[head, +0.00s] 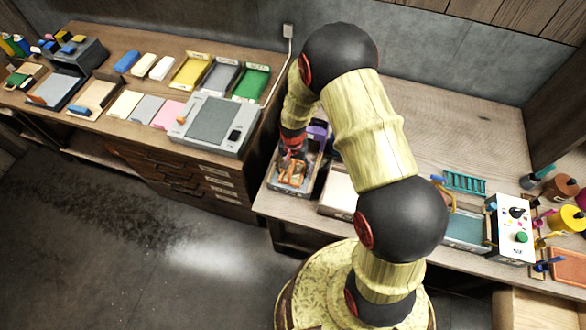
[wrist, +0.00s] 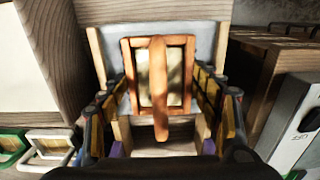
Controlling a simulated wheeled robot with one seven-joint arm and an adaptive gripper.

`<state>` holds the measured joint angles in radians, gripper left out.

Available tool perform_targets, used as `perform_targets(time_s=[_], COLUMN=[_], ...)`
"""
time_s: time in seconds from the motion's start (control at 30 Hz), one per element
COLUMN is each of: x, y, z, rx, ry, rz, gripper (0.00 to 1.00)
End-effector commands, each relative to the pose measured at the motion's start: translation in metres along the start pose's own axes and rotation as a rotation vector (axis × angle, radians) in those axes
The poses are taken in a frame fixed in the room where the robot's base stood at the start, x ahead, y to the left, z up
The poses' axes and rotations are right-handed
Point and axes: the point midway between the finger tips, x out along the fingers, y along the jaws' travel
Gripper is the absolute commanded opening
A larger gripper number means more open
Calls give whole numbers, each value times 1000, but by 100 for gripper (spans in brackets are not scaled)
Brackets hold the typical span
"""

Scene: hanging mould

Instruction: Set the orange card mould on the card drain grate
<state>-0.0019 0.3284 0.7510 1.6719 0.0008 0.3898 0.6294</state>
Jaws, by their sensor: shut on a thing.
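The orange card mould (wrist: 188,72), a small orange-brown frame with a pale mesh and a central bar, is between the fingers of my gripper (wrist: 160,88) in the wrist view. My gripper is shut on it. In the head view my gripper (head: 291,150) is low over a grey tray (head: 291,190) at the left end of the right-hand bench, with the orange mould (head: 292,170) just below it. I cannot tell if the mould touches the tray. I cannot tell for sure which thing is the card drain grate; my arm hides part of the bench.
A pale box (head: 338,190) stands close right of the tray. A control box (head: 513,230) with knobs and a green rack (head: 464,182) are farther right. The left bench holds coloured trays and a grey flat device (head: 215,122). The back of the right bench is bare.

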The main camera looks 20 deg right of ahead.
Motion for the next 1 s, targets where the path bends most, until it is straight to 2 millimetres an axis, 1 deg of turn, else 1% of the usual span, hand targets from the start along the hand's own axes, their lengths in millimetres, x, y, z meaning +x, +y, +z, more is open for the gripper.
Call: perform_targets(time_s=[0.07,0.1,0.43,0.8,0.87,0.97,1.0], x=[0,0,0,-2,-6,-20,-27], y=[0,0,0,0,0,-1,-1], z=[0,0,0,0,0,-1,-1], rx=[0,0,0,0,0,0,0], ry=[0,0,0,0,1,3,3], rz=[0,0,0,0,-1,-2,-2], gripper=[38,65,84,85,85,85,85])
